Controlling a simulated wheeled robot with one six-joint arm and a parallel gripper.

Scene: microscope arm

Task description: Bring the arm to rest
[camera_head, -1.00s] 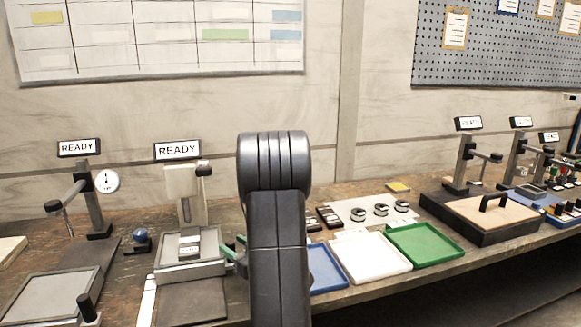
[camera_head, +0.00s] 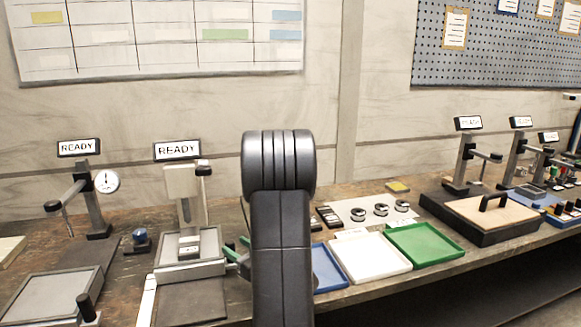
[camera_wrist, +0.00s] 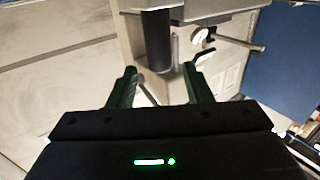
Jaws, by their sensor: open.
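My arm (camera_head: 281,230) stands upright in the middle of the head view and hides part of the bench behind it. My gripper (camera_wrist: 166,85) shows in the wrist view with its two green fingers apart and nothing between them touching both. A dark cylinder on a grey metal post (camera_wrist: 156,35) lies beyond the fingertips. In the head view, only a bit of a green finger (camera_head: 235,254) shows left of my arm, beside the microscope-like stand (camera_head: 186,195) under a READY sign (camera_head: 177,151). I cannot tell whether the gripper touches the stand.
Blue (camera_head: 328,268), white (camera_head: 369,258) and green (camera_head: 425,245) trays sit right of my arm. A gauge stand (camera_head: 93,204) is at left. A black-based station (camera_head: 482,235) with a handled plate stands at right. The bench (camera_head: 125,275) has little bare room.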

